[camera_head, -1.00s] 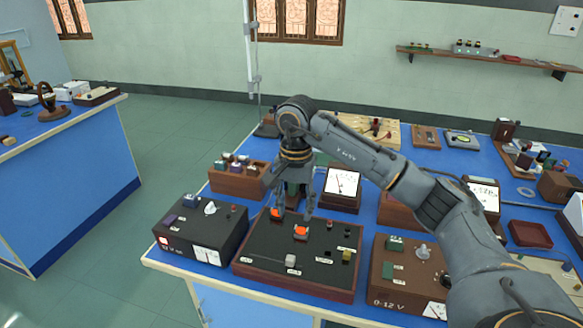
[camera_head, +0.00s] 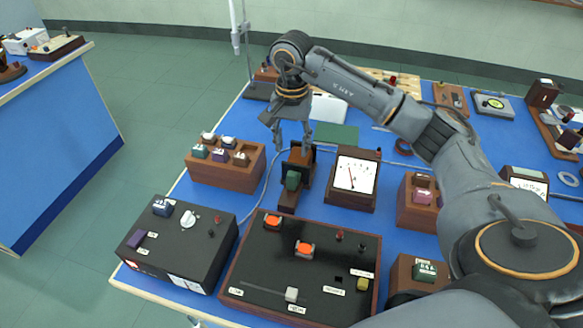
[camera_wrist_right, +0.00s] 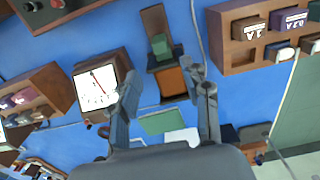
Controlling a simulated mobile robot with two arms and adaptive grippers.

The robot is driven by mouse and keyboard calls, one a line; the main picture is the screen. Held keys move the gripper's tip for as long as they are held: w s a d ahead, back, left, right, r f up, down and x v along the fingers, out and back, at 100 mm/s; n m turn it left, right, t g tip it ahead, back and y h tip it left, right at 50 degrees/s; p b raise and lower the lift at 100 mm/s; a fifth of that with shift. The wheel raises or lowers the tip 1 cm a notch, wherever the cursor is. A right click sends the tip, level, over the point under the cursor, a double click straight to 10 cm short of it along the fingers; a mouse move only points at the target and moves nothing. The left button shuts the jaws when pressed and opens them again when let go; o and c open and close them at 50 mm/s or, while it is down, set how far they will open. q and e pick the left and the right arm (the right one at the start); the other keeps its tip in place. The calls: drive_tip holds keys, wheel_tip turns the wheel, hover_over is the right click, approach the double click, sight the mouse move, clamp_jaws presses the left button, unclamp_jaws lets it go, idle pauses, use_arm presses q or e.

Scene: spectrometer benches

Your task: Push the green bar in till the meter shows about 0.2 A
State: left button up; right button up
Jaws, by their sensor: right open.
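The green bar (camera_head: 292,180) is a small block low on the front of a brown wooden stand (camera_head: 298,158). It also shows in the right wrist view (camera_wrist_right: 161,46). The meter (camera_head: 355,174) stands just right of it, with a white dial and a red needle leaning left; it also shows in the wrist view (camera_wrist_right: 97,87). The scale is too small to read. My right gripper (camera_head: 290,148) is open, its fingers spread at the top of the stand, above and behind the green bar. I cannot tell whether they touch the stand. My left gripper is not in view.
A wooden block rack (camera_head: 225,178) stands left of the stand; its labels in the wrist view include 0.2 A. A black-topped box with orange buttons (camera_head: 297,290) and a dark supply box (camera_head: 178,268) lie in front. A flat green pad (camera_head: 336,134) lies behind.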

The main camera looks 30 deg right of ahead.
sight(292, 173)
wheel_tip(292, 173, down, 10)
drive_tip(key=shift+f+p, duration=0.15)
drive_tip(key=shift+p, duration=0.8)
drive_tip(key=shift+f, duration=0.3)
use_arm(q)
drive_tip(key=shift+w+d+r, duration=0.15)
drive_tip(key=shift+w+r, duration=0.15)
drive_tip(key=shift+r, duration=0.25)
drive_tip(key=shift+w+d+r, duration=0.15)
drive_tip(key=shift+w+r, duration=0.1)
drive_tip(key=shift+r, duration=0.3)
use_arm(e)
clamp_jaws()
